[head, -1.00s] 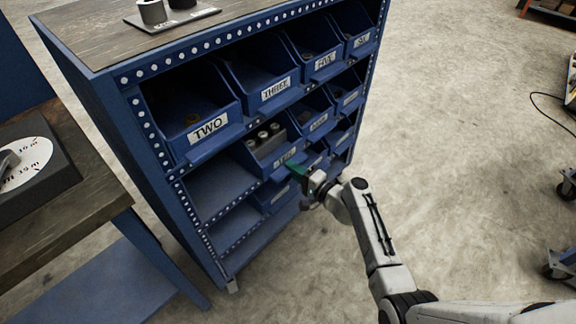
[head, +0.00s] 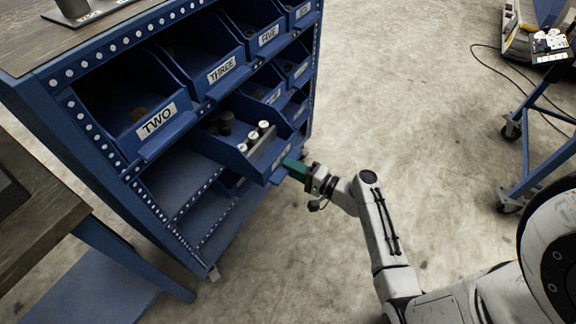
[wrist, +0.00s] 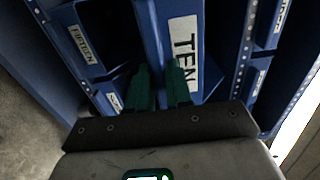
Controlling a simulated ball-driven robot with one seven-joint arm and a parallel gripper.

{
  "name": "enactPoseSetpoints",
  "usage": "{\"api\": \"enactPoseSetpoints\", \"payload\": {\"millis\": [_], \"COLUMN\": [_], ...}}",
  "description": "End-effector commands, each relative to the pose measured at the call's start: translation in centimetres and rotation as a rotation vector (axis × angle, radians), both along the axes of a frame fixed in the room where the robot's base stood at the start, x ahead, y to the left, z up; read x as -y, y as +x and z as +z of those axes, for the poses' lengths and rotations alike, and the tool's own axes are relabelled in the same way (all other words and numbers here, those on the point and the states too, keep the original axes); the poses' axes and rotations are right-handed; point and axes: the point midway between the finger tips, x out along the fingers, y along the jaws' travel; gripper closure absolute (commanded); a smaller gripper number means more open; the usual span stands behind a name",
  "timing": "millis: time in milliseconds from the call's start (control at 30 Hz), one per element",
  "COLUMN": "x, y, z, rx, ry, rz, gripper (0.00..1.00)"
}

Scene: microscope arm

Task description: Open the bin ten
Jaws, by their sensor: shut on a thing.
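Bin ten (head: 262,158) is a blue open-topped bin in the second row of the cabinet, sticking out past its neighbours. Cylindrical metal parts and a darker part lie inside it. In the wrist view its white TEN label (wrist: 184,52) stands just ahead of my fingers. My gripper (head: 290,166) has green fingers and is at the front of bin ten. In the wrist view my gripper (wrist: 160,85) is shut on the bin's front; the exact contact is partly hidden by the fingers.
The blue cabinet (head: 115,165) holds several labelled bins, with bin TWO (head: 155,118) and bin THREE (head: 205,60) above. Empty shelf space lies left of bin ten. A wooden bench (head: 40,210) stands at left, a wheeled cart (head: 540,120) at right. Concrete floor between is clear.

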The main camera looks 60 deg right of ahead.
Motion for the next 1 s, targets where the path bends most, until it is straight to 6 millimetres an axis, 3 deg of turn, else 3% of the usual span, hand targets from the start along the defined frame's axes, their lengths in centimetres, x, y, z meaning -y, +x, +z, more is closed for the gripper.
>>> {"api": "enactPoseSetpoints", "payload": {"millis": [200, 233, 433, 767, 1000], "x": [0.0, 0.0, 0.0, 0.0, 0.2], "y": [-0.1, -0.1, 0.0, -0.5, -4.5], "z": [-0.2, -0.2, -0.1, -0.1, -0.1], "rx": [-0.003, -0.003, -0.001, -0.001, -0.002], "ry": [0.001, 0.001, 0.001, 0.001, 0.001], "rz": [0.0, 0.0, 0.0, -0.001, -0.004], "gripper": [1.0, 0.79, 0.6, 0.6, 0.6]}}
